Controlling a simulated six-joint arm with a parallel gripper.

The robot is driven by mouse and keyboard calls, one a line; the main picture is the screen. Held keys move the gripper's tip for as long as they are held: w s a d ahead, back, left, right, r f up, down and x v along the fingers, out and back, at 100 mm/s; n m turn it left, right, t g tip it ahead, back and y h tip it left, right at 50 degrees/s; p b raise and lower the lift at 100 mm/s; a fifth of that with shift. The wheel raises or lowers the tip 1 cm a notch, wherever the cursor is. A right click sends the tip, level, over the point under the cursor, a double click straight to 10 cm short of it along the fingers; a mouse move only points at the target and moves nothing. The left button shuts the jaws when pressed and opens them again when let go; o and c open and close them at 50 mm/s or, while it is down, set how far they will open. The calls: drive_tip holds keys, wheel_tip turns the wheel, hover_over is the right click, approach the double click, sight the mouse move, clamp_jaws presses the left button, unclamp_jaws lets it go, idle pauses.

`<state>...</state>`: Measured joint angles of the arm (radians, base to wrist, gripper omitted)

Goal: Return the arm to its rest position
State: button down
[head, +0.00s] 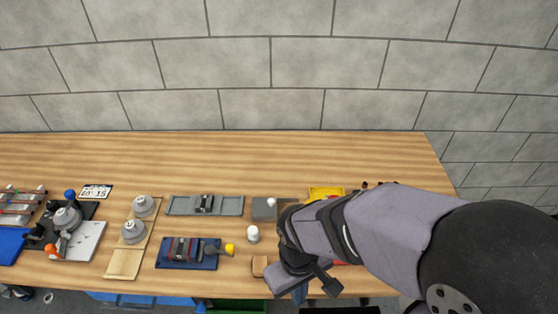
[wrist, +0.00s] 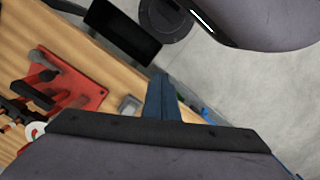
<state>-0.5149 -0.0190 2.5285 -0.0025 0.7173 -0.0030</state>
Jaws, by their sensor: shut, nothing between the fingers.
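My arm reaches in from the right in the head view and hangs over the right part of the wooden table (head: 330,145). My gripper (head: 300,293) points down at the table's front edge, partly hidden by my own arm. In the wrist view the blue fingers of my gripper (wrist: 162,88) are together with nothing between them. Below them show the table edge and the grey floor. No copper tube can be made out for certain; reddish rods (head: 18,208) lie on a rack at the far left.
A blue fixture with a yellow-tipped handle (head: 190,262), a grey rail (head: 178,205) and a white cylinder (head: 252,234) stand left of my arm. A yellow tray (head: 326,192) lies behind it. A red plate with tools (wrist: 85,92) shows in the wrist view. The table's back strip is clear.

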drive_tip(key=w+d+r+m, duration=0.1)
drive_tip(key=w+d+m, duration=0.2)
drive_tip(key=d+m, duration=0.3)
drive_tip(key=shift+d+r+t+y, duration=0.15)
drive_tip(key=shift+d+t+y, duration=0.2)
drive_tip(key=shift+d, duration=2)
drive_tip(key=shift+w, duration=0.1)
